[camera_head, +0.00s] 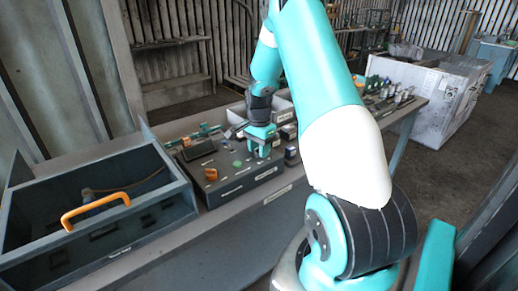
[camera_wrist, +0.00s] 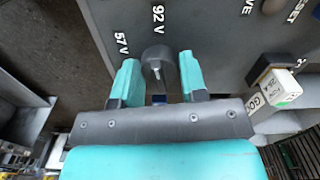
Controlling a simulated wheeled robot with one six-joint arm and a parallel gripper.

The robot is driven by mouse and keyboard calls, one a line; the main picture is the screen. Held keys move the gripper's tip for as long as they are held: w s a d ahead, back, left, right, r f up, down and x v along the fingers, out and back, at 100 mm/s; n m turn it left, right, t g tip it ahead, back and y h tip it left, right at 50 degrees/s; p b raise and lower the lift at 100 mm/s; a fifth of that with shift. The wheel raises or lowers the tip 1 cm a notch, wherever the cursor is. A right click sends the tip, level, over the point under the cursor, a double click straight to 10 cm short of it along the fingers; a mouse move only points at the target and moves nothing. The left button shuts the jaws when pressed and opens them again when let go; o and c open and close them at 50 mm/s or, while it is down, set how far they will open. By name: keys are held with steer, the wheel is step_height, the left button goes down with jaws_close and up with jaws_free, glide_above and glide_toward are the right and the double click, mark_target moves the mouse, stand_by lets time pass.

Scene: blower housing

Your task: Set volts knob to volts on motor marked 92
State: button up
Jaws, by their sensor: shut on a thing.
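A grey volts knob (camera_wrist: 160,60) with a pale pointer line shows in the wrist view, between the two teal fingers of my gripper (camera_wrist: 160,76). The fingers are shut on it, one on each side. The labels "57 V" and "92 V" are printed on the dark panel (camera_wrist: 210,30) beside it. The pale line lies roughly along the fingers; which label it marks I cannot tell. In the head view my gripper (camera_head: 262,140) is down on the control box (camera_head: 237,189), and the knob is hidden there. A motor marked 92 cannot be made out.
An open grey bin (camera_head: 165,228) with an orange handle (camera_head: 95,208) stands left of the control box. Several small parts (camera_head: 390,97) line the bench to the right.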

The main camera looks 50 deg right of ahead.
steer(key=shift+w+d+r+m, duration=0.1)
steer(key=shift+m, duration=0.8)
steer(key=o, duration=0.9)
step_height(320, 180, up, 17)
steer(key=shift+r+b, duration=0.15)
steer(key=shift+b, duration=1)
